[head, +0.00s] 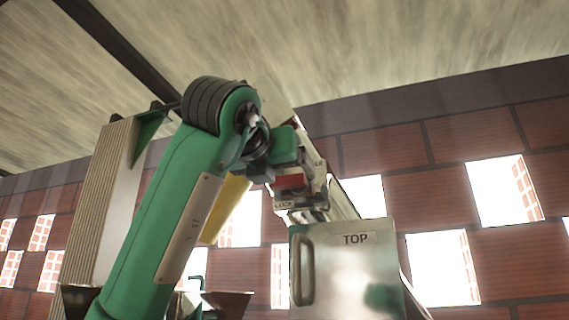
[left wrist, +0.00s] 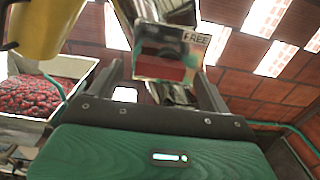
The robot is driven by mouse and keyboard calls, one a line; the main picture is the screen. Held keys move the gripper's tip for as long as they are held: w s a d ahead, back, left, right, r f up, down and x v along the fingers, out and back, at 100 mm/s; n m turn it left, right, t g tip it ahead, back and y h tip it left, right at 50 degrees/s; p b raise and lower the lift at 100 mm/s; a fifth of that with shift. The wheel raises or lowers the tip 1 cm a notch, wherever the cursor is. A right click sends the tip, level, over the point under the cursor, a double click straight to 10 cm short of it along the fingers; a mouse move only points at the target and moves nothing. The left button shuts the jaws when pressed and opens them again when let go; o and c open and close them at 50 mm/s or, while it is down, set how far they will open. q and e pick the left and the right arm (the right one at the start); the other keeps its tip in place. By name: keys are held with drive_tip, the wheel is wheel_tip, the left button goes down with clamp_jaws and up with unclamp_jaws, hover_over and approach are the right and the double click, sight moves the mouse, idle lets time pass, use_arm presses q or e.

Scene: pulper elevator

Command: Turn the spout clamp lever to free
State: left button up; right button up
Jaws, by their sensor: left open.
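The spout clamp lever is a red bar (head: 290,181) on a pale plate high in the middle of the head view. In the left wrist view the red lever (left wrist: 160,69) lies across the lower part of a plate marked FREE (left wrist: 196,38). My left gripper (head: 294,172) is raised at the lever, its fingers partly hidden by my arm. In the left wrist view the left gripper (left wrist: 167,85) is open, with one dark finger on each side of the red lever. I cannot tell whether a finger touches it. My right gripper is not in view.
A steel box marked TOP (head: 350,270) with a handle (head: 303,270) stands just below and right of the lever. A yellow part (left wrist: 45,30) hangs at left, above a pale tray (left wrist: 20,128) of red fruit. A brick wall (head: 430,200) with bright openings stands behind.

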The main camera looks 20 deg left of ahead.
use_arm(q)
drive_tip(key=shift+w+r, duration=0.2)
drive_tip(key=shift+w, duration=0.4)
drive_tip(key=shift+w+f, duration=0.1)
drive_tip(key=shift+w, duration=0.2)
drive_tip(key=c, duration=1)
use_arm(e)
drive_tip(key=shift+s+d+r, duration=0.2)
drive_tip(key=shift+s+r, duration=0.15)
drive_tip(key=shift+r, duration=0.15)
